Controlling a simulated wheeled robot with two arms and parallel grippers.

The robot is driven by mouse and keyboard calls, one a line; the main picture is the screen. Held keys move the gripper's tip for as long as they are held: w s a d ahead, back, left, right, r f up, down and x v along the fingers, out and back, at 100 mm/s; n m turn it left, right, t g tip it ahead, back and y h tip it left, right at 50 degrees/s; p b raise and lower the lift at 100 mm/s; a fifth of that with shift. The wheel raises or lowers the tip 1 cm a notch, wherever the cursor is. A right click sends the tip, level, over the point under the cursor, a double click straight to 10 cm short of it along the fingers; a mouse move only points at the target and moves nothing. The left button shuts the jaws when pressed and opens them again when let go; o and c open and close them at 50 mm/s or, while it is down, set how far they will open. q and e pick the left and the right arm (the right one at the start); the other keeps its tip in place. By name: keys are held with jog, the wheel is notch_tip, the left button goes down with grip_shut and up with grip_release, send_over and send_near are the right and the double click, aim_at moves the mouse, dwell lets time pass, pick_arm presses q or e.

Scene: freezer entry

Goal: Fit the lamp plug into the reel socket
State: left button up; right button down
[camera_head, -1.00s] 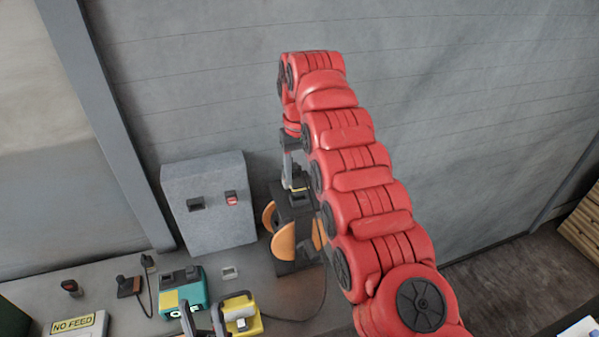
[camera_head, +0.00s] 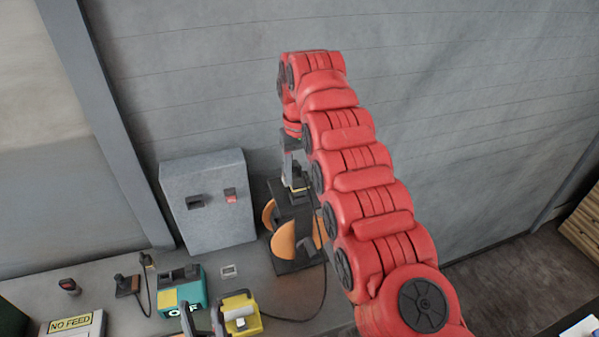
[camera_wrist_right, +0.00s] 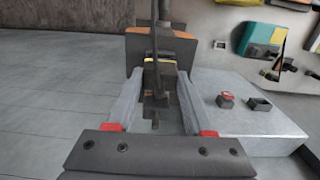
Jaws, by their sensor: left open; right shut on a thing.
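The cable reel (camera_head: 285,240), a black frame with orange discs, stands on the bench by the wall. My right gripper (camera_head: 295,178) comes down over its top. In the right wrist view, my right gripper (camera_wrist_right: 157,98) is shut on a dark plug (camera_wrist_right: 157,82) between its pale fingers, in line with the reel (camera_wrist_right: 190,52). The socket is hidden, so I cannot tell whether the plug is inside it. A yellow lamp (camera_head: 240,312) sits at the front of the bench. My left gripper (camera_head: 203,322) is open beside it, its dark fingers at the bottom edge.
A grey box (camera_head: 210,225) with a dark slot and a red switch (camera_head: 231,195) stands left of the reel. A teal unit (camera_head: 190,292) marked OFF, a black joystick (camera_head: 127,285) and a NO FEED sign (camera_head: 72,325) lie left. A cable (camera_head: 315,305) loops on the bench.

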jog(key=shift+f+b, duration=0.9)
jog(key=shift+f, duration=0.1)
jog(key=shift+c, duration=1)
grip_release()
jog(key=shift+r, duration=0.15)
notch_tip(320, 180, up, 8)
jog(key=p, duration=0.7)
jog(key=shift+f+p, duration=0.25)
jog(key=shift+p, duration=0.1)
jog(key=shift+f, duration=0.15)
